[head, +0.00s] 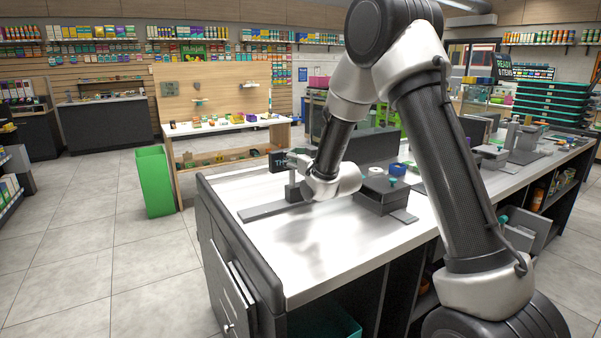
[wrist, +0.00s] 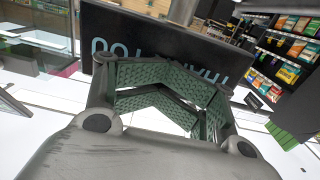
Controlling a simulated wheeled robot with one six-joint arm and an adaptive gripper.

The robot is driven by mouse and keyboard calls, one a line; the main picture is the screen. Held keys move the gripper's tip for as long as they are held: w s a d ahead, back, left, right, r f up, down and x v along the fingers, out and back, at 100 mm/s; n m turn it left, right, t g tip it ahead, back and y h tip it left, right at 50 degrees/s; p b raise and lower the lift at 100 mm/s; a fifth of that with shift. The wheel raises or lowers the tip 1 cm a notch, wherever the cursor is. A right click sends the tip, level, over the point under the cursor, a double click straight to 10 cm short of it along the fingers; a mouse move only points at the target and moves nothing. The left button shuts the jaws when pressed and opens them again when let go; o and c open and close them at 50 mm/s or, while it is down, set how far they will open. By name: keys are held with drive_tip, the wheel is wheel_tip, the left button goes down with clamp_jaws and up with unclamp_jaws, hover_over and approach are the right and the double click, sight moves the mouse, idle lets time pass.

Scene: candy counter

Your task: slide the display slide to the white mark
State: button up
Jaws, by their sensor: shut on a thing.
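The display slide is a grey upright block (head: 292,188) on a long flat grey rail (head: 258,212), lying on the white counter top near its left end. My gripper (head: 297,164) is at the top of this block and shut on it, reaching in from the right. In the wrist view my gripper's green-padded fingers (wrist: 165,88) show in front of a black sign; the part held between them cannot be made out there. I cannot pick out the white mark against the pale counter.
The black sign (wrist: 185,50) stands just beyond my gripper. The counter's front left (head: 300,255) is clear.

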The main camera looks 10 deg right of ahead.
sight(282, 157)
drive_tip(key=shift+s+a, duration=0.2)
drive_tip(key=shift+a, duration=0.45)
drive_tip(key=shift+s+a, duration=0.25)
drive_tip(key=shift+a, duration=0.45)
drive_tip(key=shift+s+a, duration=0.2)
drive_tip(key=shift+a, duration=0.55)
drive_tip(key=shift+s+a, duration=0.3)
drive_tip(key=shift+a, duration=0.6)
drive_tip(key=shift+s+a, duration=0.3)
drive_tip(key=shift+a, duration=0.85)
drive_tip(key=shift+s+a, duration=0.15)
drive_tip(key=shift+a, duration=0.1)
drive_tip(key=o, duration=0.4)
drive_tip(key=shift+d, duration=0.1)
drive_tip(key=v, duration=0.7)
